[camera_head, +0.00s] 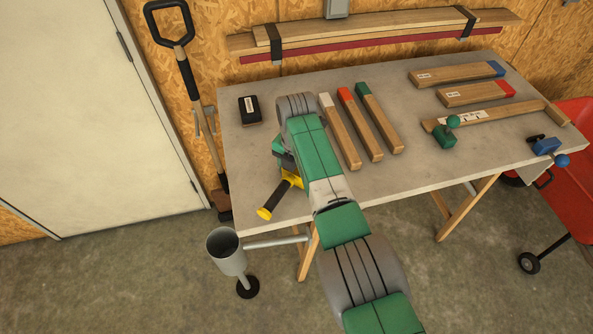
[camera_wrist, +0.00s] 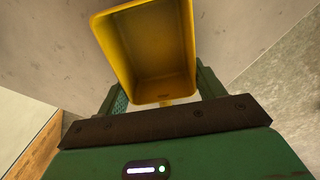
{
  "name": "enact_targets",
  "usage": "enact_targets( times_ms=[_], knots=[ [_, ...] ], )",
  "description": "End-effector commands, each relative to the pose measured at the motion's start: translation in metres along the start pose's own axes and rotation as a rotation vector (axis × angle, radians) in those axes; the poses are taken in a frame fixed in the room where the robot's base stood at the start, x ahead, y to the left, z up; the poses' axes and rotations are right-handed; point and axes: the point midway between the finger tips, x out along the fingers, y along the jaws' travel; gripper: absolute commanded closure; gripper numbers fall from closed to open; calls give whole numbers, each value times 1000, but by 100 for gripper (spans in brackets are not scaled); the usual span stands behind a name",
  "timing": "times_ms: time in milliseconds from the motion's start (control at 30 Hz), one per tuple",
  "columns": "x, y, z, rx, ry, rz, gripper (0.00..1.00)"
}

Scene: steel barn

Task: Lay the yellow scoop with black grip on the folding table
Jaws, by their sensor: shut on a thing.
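The yellow scoop (camera_head: 293,179) with its black grip (camera_head: 268,206) is at the left front part of the folding table (camera_head: 237,160) in the head view. My gripper (camera_head: 284,160) is shut on the scoop, and my arm partly hides both. The grip points toward the table's front left edge. In the wrist view the scoop's open yellow bowl (camera_wrist: 150,50) faces the camera between my two green fingers. Where the fingers grasp it is mostly hidden. I cannot tell whether the scoop touches the tabletop.
A black box (camera_head: 249,110) lies at the table's back left. Several wooden bars with coloured ends (camera_head: 345,140) lie right of my arm. Clamps (camera_head: 445,135) and more bars are at the right. A grey cup-shaped stand (camera_head: 226,250) is below the front left corner. The front middle is clear.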

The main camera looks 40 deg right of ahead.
Motion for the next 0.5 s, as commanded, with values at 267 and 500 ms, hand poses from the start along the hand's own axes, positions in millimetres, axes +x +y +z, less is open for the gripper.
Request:
enact_targets(
  times_ms=[267, 500],
  knots=[
    [2, 0, 0, 0, 0, 0, 10],
    [-3, 0, 0, 0, 0, 0, 10]
  ],
)
